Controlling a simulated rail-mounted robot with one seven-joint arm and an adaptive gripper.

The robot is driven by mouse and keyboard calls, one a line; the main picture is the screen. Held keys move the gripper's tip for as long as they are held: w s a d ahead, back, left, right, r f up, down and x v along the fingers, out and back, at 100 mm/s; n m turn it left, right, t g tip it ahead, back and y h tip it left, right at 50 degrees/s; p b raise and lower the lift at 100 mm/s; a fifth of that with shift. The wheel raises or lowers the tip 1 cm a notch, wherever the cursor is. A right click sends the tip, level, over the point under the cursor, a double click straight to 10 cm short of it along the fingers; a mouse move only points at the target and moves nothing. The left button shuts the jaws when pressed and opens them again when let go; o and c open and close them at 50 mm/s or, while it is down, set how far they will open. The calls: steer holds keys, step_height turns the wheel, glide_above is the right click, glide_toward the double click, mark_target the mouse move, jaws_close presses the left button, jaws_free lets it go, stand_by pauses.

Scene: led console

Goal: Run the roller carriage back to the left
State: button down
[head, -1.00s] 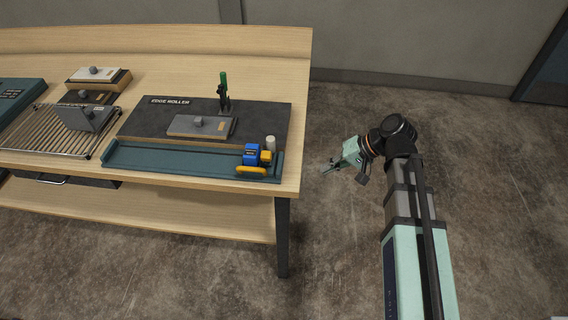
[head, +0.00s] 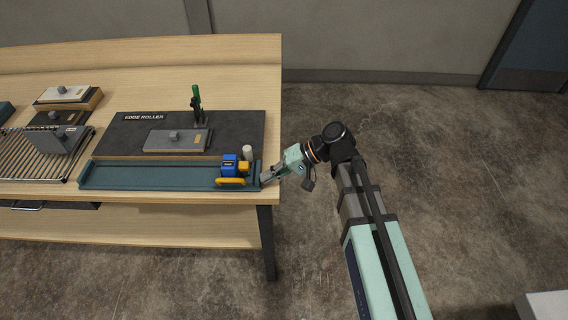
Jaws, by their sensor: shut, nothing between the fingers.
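The roller carriage (head: 229,164) is a blue block with yellow parts. It stands at the right end of the long teal track (head: 145,176) along the table's front edge. A yellow piece (head: 230,182) sits at the carriage's front side. My gripper (head: 265,180) is shut and empty, at the right end of the track, with its fingers pointing left toward the carriage. A small gap seems to lie between fingertips and carriage; whether the tips touch the track's end cannot be told.
Behind the track is the dark edge roller board (head: 225,125) with a grey plate (head: 176,141), a green-handled clamp (head: 197,103) and a pale cylinder (head: 247,153). A slatted rack (head: 30,160) stands at left. The track left of the carriage is clear.

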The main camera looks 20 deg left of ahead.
mark_target(246, 182)
steer(key=s+a, duration=0.1)
steer(key=a+p, duration=0.1)
steer(key=shift+s+a, duration=0.35)
steer(key=shift+s+a+f, duration=0.1)
steer(key=shift+s+a, duration=0.05)
steer(key=shift+a, duration=0.1)
